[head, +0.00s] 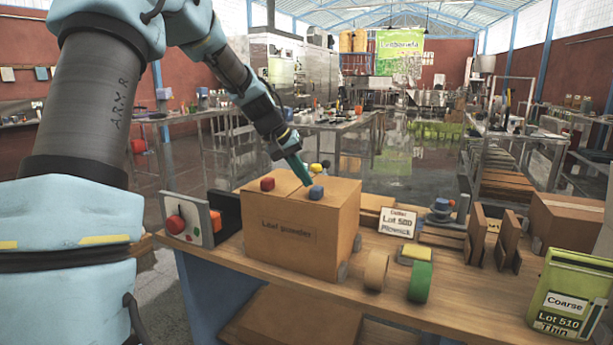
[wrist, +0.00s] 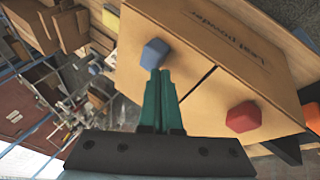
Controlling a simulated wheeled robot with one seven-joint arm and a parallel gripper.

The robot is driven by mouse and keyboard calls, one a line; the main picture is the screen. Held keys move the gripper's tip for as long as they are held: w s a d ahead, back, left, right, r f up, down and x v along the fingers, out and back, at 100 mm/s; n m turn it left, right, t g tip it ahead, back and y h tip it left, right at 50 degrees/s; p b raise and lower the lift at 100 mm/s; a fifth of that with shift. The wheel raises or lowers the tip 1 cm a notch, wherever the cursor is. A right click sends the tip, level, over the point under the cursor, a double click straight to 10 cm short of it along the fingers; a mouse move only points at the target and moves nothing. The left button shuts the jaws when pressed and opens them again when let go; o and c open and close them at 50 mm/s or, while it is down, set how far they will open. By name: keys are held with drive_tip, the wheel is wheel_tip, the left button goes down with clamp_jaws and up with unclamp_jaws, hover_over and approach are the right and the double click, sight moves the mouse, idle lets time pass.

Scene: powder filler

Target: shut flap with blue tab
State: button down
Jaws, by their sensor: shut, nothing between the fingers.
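The cardboard box labelled "Leaf powder" (head: 290,238) stands on the wooden bench. Its top shows two flaps that look about level, with a dark seam between them. The blue tab (head: 316,192) is on the right flap (head: 338,193); the red tab (head: 267,184) is on the left flap. In the wrist view the blue tab (wrist: 155,54) lies just beyond my fingertips, and the red tab (wrist: 243,117) is to the right. My gripper (head: 307,184), with green fingers, is shut and empty, pointing down close beside the blue tab. I cannot tell whether it touches tab or flap.
A panel with a red button (head: 176,224) stands left of the box. Tape rolls (head: 420,282), a "Lot 500" sign (head: 398,222), wooden dividers (head: 508,240) and a green "Coarse" container (head: 565,295) are to the right.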

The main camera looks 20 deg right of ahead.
drive_tip(key=shift+d+r, duration=0.15)
drive_tip(key=shift+r, duration=0.35)
wheel_tip(320, 180, up, 3)
drive_tip(key=p, duration=0.3)
drive_tip(key=shift+r, duration=0.1)
drive_tip(key=w+a+r+b, duration=0.3)
drive_tip(key=a+b, duration=0.1)
drive_tip(key=a, duration=0.5)
drive_tip(key=s+a+f+n+y, duration=0.1)
drive_tip(key=s+a+f+y, duration=0.2)
drive_tip(key=s+a+f, duration=0.5)
drive_tip(key=s+a+f+n+t+y, duration=0.1)
drive_tip(key=s+a+f+n+y, duration=0.1)
drive_tip(key=s+a+f, duration=0.6)
drive_tip(key=s+a+y, duration=0.1)
drive_tip(key=s+a, duration=0.5)
drive_tip(key=s, duration=0.1)
drive_tip(key=shift+a+f, duration=0.25)
drive_tip(key=shift+a, duration=0.15)
